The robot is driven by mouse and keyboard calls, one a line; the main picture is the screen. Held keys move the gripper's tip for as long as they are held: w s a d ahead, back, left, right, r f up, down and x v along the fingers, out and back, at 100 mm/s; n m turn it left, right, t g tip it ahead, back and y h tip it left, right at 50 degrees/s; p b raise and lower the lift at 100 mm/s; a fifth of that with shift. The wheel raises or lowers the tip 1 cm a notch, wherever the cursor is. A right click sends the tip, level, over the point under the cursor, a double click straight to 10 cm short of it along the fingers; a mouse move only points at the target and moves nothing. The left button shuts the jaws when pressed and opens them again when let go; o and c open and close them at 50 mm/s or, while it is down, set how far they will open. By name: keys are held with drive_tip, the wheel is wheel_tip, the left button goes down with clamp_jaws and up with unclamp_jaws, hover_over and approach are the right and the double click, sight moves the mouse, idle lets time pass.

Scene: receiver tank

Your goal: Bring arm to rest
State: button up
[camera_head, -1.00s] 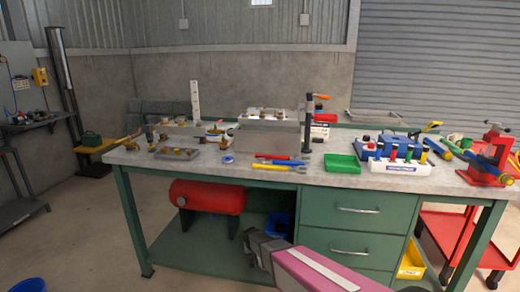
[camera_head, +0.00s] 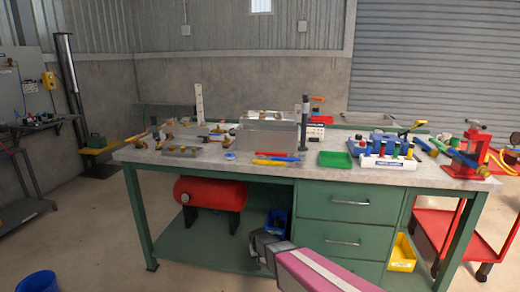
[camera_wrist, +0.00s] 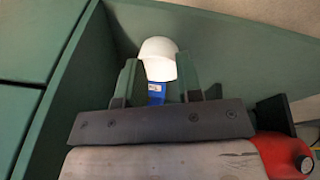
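My arm, pink with a white stripe, reaches in from the bottom of the head view. My gripper (camera_head: 258,243) is low in front of the workbench, beside the drawers and below the bench top. In the wrist view its two fingers (camera_wrist: 158,70) stand apart. A white rounded thing (camera_wrist: 158,58) with a blue patch (camera_wrist: 156,93) below it shows between them. I cannot tell whether it lies beyond the fingers or touches them. Nothing held is visible at the gripper in the head view. The green workbench (camera_head: 330,174) stands close behind the gripper.
A red tank (camera_head: 210,193) and a blue bin (camera_head: 277,222) are on the lower shelf. The bench top carries a grey metal box (camera_head: 267,139), a green tray (camera_head: 335,159) and a red vise (camera_head: 466,162). A red cart (camera_head: 458,235) stands right. Floor at left is mostly clear.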

drive_tip(key=s+d+r+m+g+y, duration=0.1)
drive_tip(key=s+d+r+g, duration=0.1)
drive_tip(key=s+d+r, duration=1.5)
wheel_tip(320, 180, up, 4)
drive_tip(key=shift+s+d+f, duration=0.2)
drive_tip(key=shift+s+d, duration=0.2)
drive_tip(key=shift+s, duration=0.7)
